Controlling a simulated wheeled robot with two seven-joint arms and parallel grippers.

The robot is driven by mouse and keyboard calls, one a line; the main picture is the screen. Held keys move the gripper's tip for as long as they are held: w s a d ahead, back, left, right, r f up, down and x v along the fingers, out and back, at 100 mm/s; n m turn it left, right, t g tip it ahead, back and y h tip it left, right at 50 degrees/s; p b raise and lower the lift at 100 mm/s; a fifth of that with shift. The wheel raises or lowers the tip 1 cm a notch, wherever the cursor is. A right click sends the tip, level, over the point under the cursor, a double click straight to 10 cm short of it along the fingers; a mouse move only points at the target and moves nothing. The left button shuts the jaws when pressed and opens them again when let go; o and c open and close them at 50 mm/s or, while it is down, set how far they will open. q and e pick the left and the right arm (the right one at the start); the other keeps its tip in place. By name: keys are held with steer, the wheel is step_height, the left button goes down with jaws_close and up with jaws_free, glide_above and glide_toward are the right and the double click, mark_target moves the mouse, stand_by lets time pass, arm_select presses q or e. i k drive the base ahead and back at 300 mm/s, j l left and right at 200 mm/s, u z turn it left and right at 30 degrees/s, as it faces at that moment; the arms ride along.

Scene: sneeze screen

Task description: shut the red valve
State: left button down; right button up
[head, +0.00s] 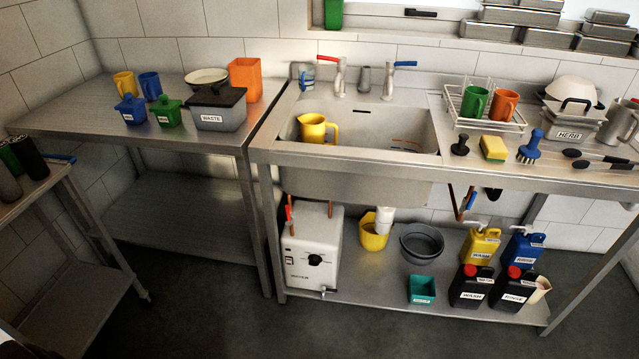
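A small red handle (289,211) shows under the sink, by a copper pipe at the top left of the white boiler (310,255). It looks upright, but it is too small to tell how it is turned. A blue handle (470,200) sits on another copper pipe to the right, below the basin. Above the sink (365,165), the left tap has a red lever (327,59) and the right tap has a blue lever (404,64). Neither of my grippers is in view.
The lower shelf (370,285) also holds a yellow bucket (374,236), grey bowls (422,243), a teal box (421,289) and several wash and rinse containers. A side table (75,120) stands left, its leg close beside the boiler. The floor (200,310) in front is clear.

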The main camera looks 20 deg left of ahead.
mark_target(289, 221)
steer(key=i+j, duration=0.35)
steer(key=i, duration=0.15)
steer(key=i+j, duration=0.3)
steer(key=i, duration=0.2)
